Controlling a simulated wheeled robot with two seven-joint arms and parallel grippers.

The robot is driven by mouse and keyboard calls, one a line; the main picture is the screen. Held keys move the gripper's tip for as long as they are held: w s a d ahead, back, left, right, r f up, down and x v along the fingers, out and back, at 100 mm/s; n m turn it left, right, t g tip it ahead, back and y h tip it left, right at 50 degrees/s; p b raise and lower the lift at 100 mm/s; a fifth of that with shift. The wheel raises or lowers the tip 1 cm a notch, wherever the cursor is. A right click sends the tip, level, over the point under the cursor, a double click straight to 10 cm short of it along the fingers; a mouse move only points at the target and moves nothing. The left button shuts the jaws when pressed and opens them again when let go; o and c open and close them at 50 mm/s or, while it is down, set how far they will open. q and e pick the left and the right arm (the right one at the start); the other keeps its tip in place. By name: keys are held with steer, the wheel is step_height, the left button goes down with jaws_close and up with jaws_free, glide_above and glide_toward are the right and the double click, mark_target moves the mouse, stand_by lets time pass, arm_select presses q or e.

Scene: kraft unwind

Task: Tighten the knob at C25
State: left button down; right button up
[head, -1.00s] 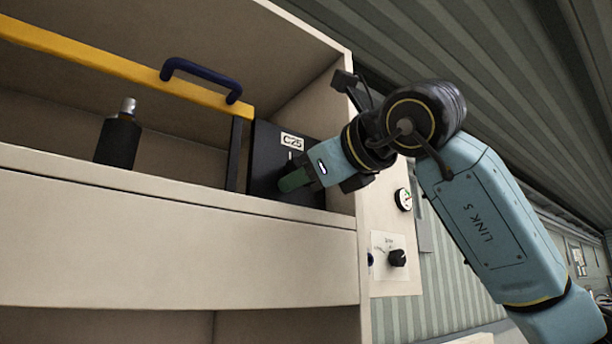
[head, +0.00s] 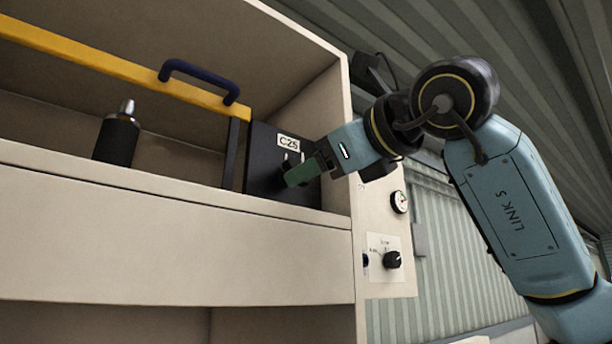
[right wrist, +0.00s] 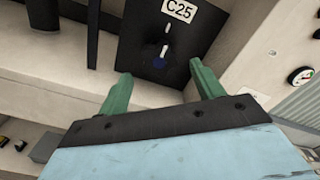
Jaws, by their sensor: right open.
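The black panel (head: 262,165) labelled C25 (head: 288,142) stands at the right end of the shelf. My right gripper (head: 300,172) is in front of the panel's lower part in the head view. In the right wrist view its two green fingers (right wrist: 160,80) are spread apart with nothing between them, below and either side of the knob. The knob is mostly hidden behind the fingers in the head view. My left gripper is not in view.
A yellow bar (head: 120,66) with a dark blue handle (head: 200,76) crosses the opening left of the panel. A black bottle-like cylinder (head: 117,140) stands on the shelf. A gauge (head: 399,201) and a black dial (head: 393,260) sit on the cabinet's right side.

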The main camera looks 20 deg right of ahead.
steer(key=b+v, duration=0.1)
steer(key=v, duration=0.8)
steer(key=shift+s, duration=0.15)
